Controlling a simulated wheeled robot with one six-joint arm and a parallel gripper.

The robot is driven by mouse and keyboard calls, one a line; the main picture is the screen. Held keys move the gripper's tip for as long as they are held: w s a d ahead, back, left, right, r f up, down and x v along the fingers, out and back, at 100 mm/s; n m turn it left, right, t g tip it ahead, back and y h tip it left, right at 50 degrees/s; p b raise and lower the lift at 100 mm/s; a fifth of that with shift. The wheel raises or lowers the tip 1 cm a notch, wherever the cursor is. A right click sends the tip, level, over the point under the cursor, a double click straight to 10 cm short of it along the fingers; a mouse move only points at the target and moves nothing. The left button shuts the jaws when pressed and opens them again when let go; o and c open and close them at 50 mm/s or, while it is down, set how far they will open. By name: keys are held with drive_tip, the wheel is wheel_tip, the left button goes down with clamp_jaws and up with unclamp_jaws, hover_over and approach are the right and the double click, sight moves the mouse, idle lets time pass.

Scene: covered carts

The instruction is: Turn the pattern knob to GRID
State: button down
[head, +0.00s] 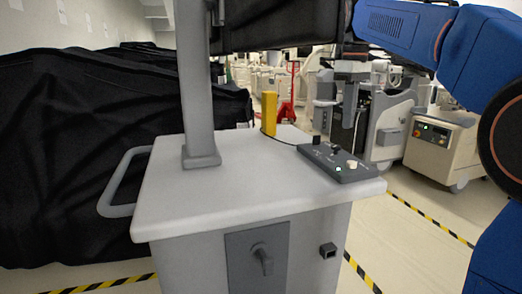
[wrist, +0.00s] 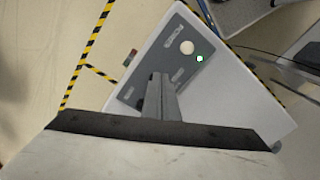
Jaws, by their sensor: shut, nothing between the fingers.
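A dark control panel (head: 340,165) lies on the right front corner of the cart top. It bears a round cream knob (head: 352,164), a green lit lamp (head: 338,169) and dark raised controls (head: 335,149). Its labels are too small to read, so I cannot tell which control is the pattern knob or where it points. In the wrist view the cream knob (wrist: 187,47) and the green lamp (wrist: 199,58) are clear. My gripper (wrist: 158,78) is shut and empty above the panel, apart from the cream knob, hiding part of the panel. It also shows in the head view (head: 350,117).
The cart top (head: 230,190) is mostly clear. A grey post (head: 197,90) rises from it, and a yellow block (head: 269,113) stands at its back edge. Black-covered equipment (head: 80,150) is at left. Another cart (head: 440,145) stands at right beyond striped floor tape.

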drive_tip(key=shift+f, duration=3.45)
drive_tip(key=shift+w, duration=0.1)
drive_tip(key=shift+w+d, duration=0.15)
drive_tip(key=shift+w, duration=0.05)
drive_tip(key=shift+d, duration=0.1)
drive_tip(key=shift+s+d, duration=0.2)
drive_tip(key=shift+s, duration=0.05)
drive_tip(key=shift+r, duration=3)
drive_tip(key=shift+s, duration=0.1)
